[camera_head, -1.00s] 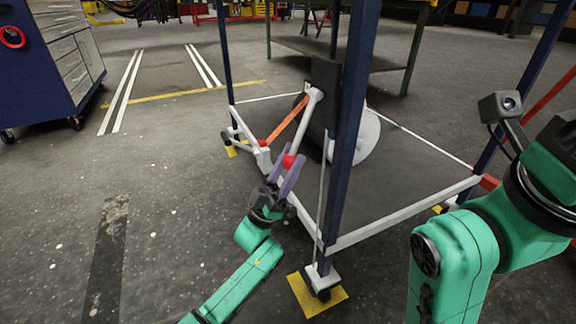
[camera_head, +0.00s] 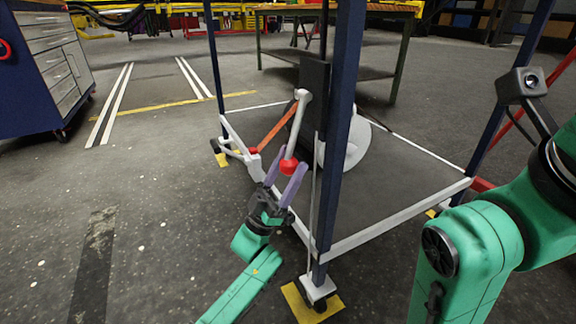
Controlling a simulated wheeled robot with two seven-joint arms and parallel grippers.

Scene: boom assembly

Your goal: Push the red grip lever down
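The lever is a pale rod (camera_head: 297,128) with a red grip (camera_head: 289,166) at its lower end. It hangs down from a dark upright plate (camera_head: 314,100) on the wheeled frame, leaning slightly left. My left gripper (camera_head: 289,160), with purple fingers, reaches up from below. Its fingers are spread, one on each side of the red grip; I cannot tell whether they touch it. An orange bar (camera_head: 277,128) slants down-left from near the lever's top to a small red part (camera_head: 253,151) on the frame's near-left edge. My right gripper is out of view.
A dark blue post (camera_head: 341,140) of the frame stands just right of the lever and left gripper. A white disc (camera_head: 357,145) is behind it. A thin pale rod (camera_head: 314,205) runs beside the post. A blue drawer cabinet (camera_head: 22,105) stands at left. The floor between is clear.

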